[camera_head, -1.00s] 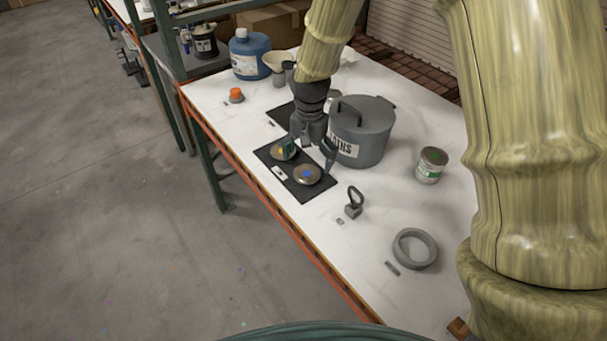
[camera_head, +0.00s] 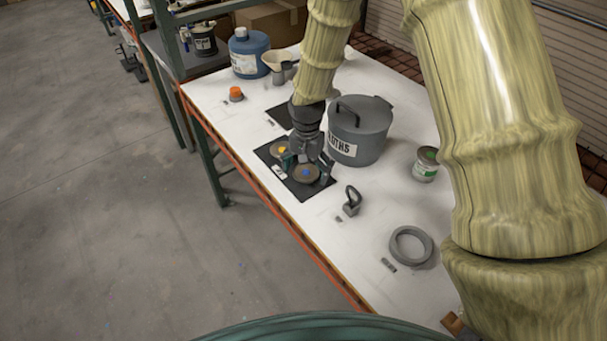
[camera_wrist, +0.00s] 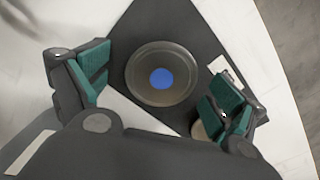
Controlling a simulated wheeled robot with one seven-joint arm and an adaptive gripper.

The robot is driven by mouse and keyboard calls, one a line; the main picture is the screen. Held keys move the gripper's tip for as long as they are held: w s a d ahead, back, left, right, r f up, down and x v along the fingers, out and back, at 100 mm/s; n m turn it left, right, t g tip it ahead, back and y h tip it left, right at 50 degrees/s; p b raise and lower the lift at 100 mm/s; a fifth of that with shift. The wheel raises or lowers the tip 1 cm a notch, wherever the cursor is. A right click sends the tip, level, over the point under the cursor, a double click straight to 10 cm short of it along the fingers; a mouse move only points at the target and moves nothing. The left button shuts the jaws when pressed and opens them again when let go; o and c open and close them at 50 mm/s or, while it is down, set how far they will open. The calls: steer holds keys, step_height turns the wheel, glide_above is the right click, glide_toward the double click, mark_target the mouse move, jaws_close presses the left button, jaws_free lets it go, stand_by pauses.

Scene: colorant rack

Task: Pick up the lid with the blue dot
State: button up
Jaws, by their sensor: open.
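The lid with the blue dot (camera_head: 306,174) is a round, dark metallic disc lying on a black mat (camera_head: 297,192). It also shows in the wrist view (camera_wrist: 140,90), lying between my fingers with nothing touching it. My gripper (camera_head: 305,163) is open and empty, pointing down over this lid, with one finger on each side of it. The green finger pads show in the wrist view (camera_wrist: 158,88). A second lid, with a yellow dot (camera_head: 280,149), lies on the same mat just behind and left, partly hidden by my gripper.
A grey lidded pot (camera_head: 360,135) stands close to the right of my gripper. A weight with a handle (camera_head: 351,201), a grey ring (camera_head: 411,246) and a small can (camera_head: 426,164) stand nearer right. An orange-capped jar (camera_head: 236,94) and blue jug (camera_head: 248,55) stand at the back left.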

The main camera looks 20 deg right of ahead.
steer(key=shift+c, duration=0.4)
steer(key=c, duration=0.7)
steer(key=shift+r, duration=0.1)
